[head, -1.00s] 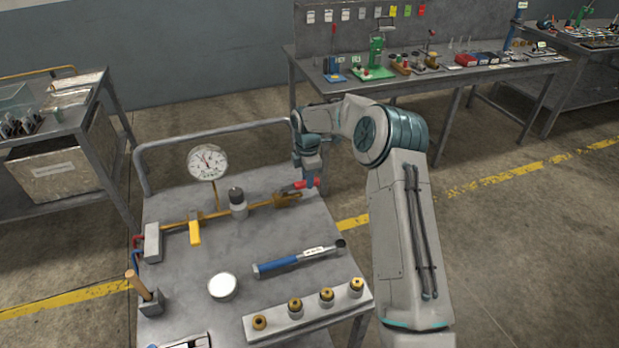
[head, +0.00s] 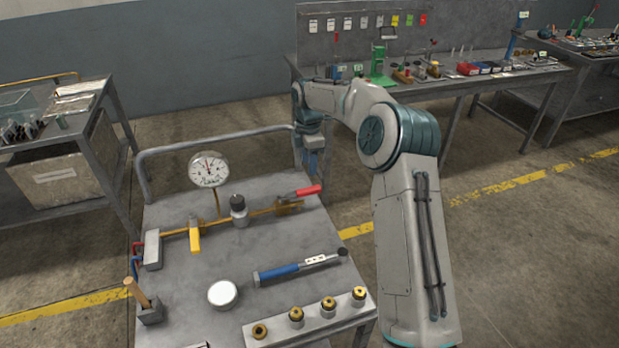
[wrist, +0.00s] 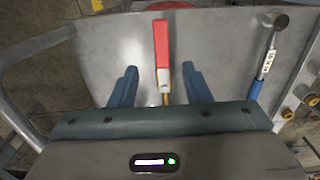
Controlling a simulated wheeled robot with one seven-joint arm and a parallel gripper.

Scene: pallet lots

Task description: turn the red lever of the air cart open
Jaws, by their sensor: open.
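The red lever (head: 308,191) sits at the right end of the brass pipe (head: 262,212) on the air cart (head: 190,285). It points right, roughly in line with the pipe. In the wrist view the red lever (wrist: 161,45) lies between and beyond my two blue fingers, with the brass pipe below it. My gripper (head: 311,172) is open and empty, just behind the lever in the head view; its fingers (wrist: 160,68) stand apart on either side of the lever's line without visible contact. A round pressure gauge (head: 208,170) stands on the pipe.
A yellow-handled valve (head: 195,236) and a grey-black fitting (head: 239,212) are on the pipe. A blue-handled torque wrench (head: 300,266), a white round lid (head: 222,293) and a block of brass fittings (head: 312,322) lie nearer. A grey rail (head: 215,138) edges the cart's back.

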